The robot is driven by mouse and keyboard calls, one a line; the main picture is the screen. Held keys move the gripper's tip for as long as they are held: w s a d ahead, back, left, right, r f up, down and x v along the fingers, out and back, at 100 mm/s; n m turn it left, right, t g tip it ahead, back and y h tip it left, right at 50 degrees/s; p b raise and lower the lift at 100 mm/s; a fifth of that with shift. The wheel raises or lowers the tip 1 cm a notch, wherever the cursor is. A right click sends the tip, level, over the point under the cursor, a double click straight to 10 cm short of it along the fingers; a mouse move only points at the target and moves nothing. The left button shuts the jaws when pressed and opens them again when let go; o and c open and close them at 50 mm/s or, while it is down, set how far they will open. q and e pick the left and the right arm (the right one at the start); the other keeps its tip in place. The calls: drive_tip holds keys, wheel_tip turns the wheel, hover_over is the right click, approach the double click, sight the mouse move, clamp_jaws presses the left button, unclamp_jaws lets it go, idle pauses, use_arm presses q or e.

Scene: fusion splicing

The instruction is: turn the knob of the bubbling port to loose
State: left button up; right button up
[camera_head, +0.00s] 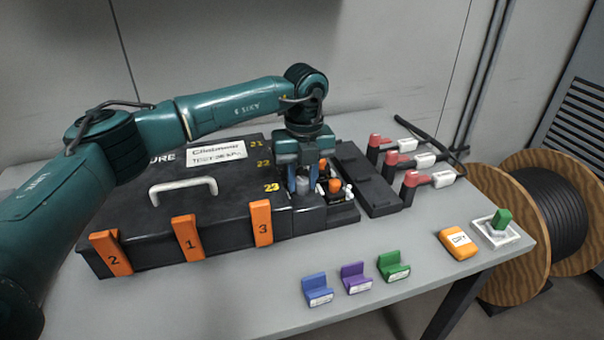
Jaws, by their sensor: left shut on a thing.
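My left gripper (305,182) reaches down from above at the right end of the black closure box (150,225). Its fingers are shut on a small grey knob (303,187), which is mostly hidden between them. Beside it, to the right, is a small orange part (335,186) with white bits around it. The gripper body hides the port under the knob, so I cannot tell how far the knob is turned. My right gripper is not in view.
The box has a white handle (182,190) and orange clips numbered 2 (110,254), 1 (187,238) and 3 (260,222). Blue, purple and green holders (393,266) stand in front. An orange "DRY" block (458,244) and red-white clamps (428,182) are at the right.

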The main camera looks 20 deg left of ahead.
sight(302, 178)
use_arm(q)
drive_tip(key=n+p, duration=0.2)
drive_tip(key=n, duration=0.4)
drive_tip(key=shift+r, duration=0.15)
drive_tip(key=n+p, duration=0.1)
drive_tip(key=n, duration=0.3)
drive_tip(key=shift+n, duration=0.3)
drive_tip(key=shift+w+n+p, duration=0.1)
drive_tip(key=shift+n+p, duration=0.6)
drive_tip(key=shift+n, duration=0.4)
drive_tip(key=shift+a, duration=0.1)
drive_tip(key=o, duration=1)
drive_tip(key=shift+c, duration=0.2)
wheel_tip(302, 178, up, 13)
drive_tip(key=shift+w, duration=0.1)
